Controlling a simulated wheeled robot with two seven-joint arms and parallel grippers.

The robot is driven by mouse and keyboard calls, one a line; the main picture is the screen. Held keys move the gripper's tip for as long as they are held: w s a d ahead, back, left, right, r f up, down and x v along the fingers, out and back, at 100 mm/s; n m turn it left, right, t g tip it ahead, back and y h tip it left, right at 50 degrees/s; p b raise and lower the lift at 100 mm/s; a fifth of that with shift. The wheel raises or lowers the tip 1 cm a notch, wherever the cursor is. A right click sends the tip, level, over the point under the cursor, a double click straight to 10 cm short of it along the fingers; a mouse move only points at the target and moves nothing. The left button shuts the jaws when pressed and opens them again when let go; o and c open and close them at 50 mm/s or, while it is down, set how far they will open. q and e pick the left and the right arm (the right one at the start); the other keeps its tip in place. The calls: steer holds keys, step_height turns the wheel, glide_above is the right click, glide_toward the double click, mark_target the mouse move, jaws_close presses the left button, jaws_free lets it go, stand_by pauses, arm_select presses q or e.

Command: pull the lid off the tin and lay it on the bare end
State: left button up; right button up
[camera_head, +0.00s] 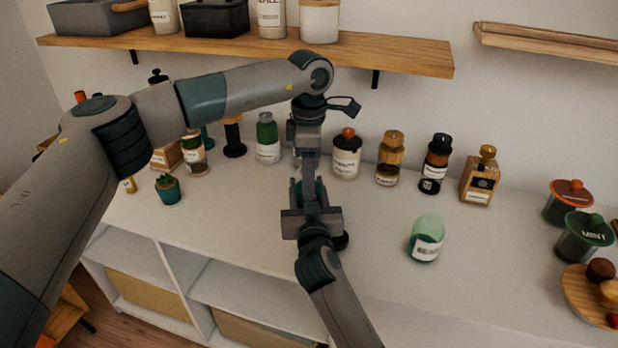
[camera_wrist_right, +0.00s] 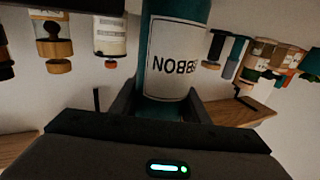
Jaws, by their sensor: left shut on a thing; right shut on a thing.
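The teal tin (camera_wrist_right: 178,20) stands close in front of the right wrist camera, its white label upside down in that view. In the head view only a sliver of the tin (camera_head: 319,187) shows between my two grippers. My right gripper (camera_head: 309,200) is shut on the tin's body from the near side, a finger on each side of it. My left gripper (camera_head: 309,178) points down from above and is shut on the tin's lid. The lid itself is hidden by the gripper, so I cannot tell whether it is seated or apart.
A green jar (camera_head: 427,240) stands on the white counter (camera_head: 470,285) right of the grippers, with bare surface around it. Bottles, including an orange-topped jar (camera_head: 347,155), line the back. Lidded canisters (camera_head: 584,236) and a wooden tray (camera_head: 577,298) occupy the right. A shelf (camera_head: 400,60) hangs above.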

arm_select(q)
steer(key=shift+r, duration=0.25)
steer(key=shift+r, duration=0.4)
steer(key=shift+r, duration=0.35)
steer(key=shift+r, duration=2)
arm_select(e)
steer(key=o, duration=1.6)
steer(key=shift+s, duration=0.1)
